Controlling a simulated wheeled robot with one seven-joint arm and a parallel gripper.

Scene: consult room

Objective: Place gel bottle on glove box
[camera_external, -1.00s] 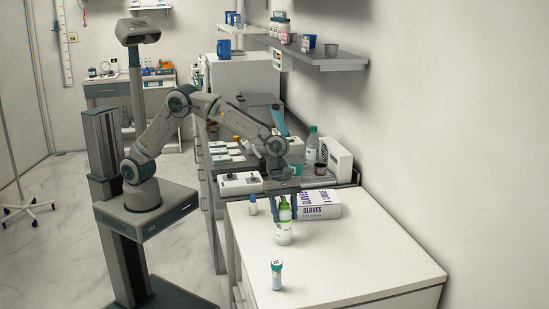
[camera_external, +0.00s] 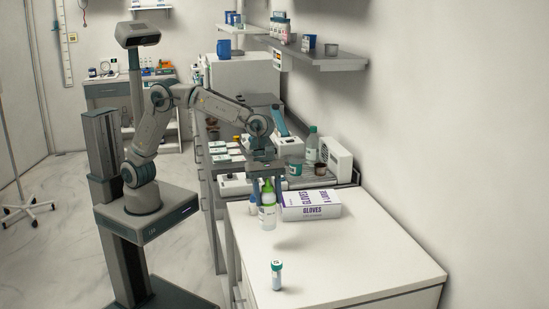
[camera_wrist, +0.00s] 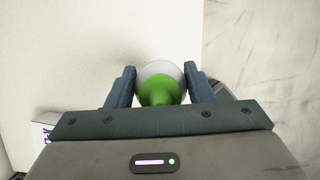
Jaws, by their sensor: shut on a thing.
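The gel bottle (camera_external: 267,214) is white and clear with a green top. My gripper (camera_external: 266,187) is shut on its upper part and holds it upright, seemingly a little above the white counter. In the wrist view the bottle's green cap (camera_wrist: 160,92) sits between the two fingers of my gripper (camera_wrist: 160,85). The glove box (camera_external: 311,205), white with purple lettering, lies flat on the counter just right of the bottle. A corner of the glove box (camera_wrist: 43,130) seems to show at the lower left of the wrist view.
A small tube with a teal cap (camera_external: 276,275) stands near the counter's front. The right part of the white counter (camera_external: 375,260) is clear, with the wall beyond.

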